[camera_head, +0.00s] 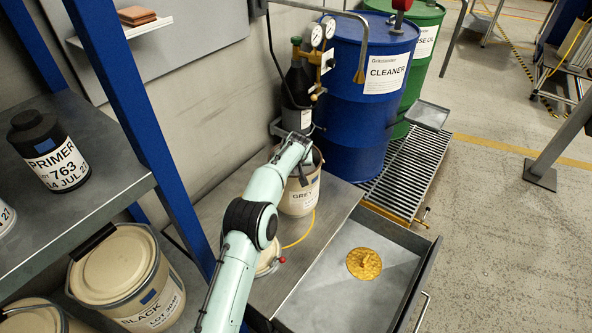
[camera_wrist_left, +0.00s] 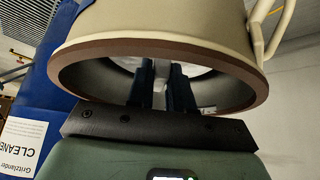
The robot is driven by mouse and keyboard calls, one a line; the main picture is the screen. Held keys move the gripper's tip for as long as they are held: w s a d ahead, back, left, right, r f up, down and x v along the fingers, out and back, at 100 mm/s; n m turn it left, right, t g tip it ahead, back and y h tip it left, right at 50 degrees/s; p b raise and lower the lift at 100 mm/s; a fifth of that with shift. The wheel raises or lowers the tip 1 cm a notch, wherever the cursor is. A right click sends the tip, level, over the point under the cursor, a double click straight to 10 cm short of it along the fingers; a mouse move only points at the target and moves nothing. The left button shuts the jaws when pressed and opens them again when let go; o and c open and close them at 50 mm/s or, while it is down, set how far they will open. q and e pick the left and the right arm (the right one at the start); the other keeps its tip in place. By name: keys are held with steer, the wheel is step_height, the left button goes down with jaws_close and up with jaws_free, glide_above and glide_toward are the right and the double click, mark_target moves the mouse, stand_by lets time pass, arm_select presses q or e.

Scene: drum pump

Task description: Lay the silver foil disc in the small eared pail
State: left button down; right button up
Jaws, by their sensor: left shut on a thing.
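A cream pail (camera_head: 301,197) with a label that seems to read GREY stands on the grey bench, partly hidden by my left arm. In the left wrist view the cream pail (camera_wrist_left: 165,28) shows a brown rim and a side handle or ear. My left gripper (camera_wrist_left: 162,72) reaches in through its mouth with dark blue fingers, shut on a pale, silvery thing (camera_wrist_left: 160,72) that looks like the silver foil disc. Its outline is mostly hidden, and I cannot tell whether it touches the bottom. My right gripper is out of view.
A gold disc (camera_head: 363,264) lies in the open drawer (camera_head: 335,298). A blue CLEANER drum (camera_head: 366,110) stands on a grating (camera_head: 412,165) behind.

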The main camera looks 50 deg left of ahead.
arm_select(q)
steer(key=shift+f, duration=1.15)
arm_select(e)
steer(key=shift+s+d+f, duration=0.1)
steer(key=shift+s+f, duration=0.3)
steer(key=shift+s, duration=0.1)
arm_select(q)
steer(key=shift+f, duration=0.1)
steer(key=c, duration=1)
jaws_free()
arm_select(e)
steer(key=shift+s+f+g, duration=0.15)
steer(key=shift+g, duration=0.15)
arm_select(q)
steer(key=shift+d+r, duration=0.1)
steer(key=shift+r, duration=0.25)
steer(key=p+v, duration=0.2)
steer(key=v, duration=0.9)
steer(key=shift+s+d+r, duration=0.1)
steer(key=shift+s+r, duration=0.05)
steer(key=shift+r, duration=0.05)
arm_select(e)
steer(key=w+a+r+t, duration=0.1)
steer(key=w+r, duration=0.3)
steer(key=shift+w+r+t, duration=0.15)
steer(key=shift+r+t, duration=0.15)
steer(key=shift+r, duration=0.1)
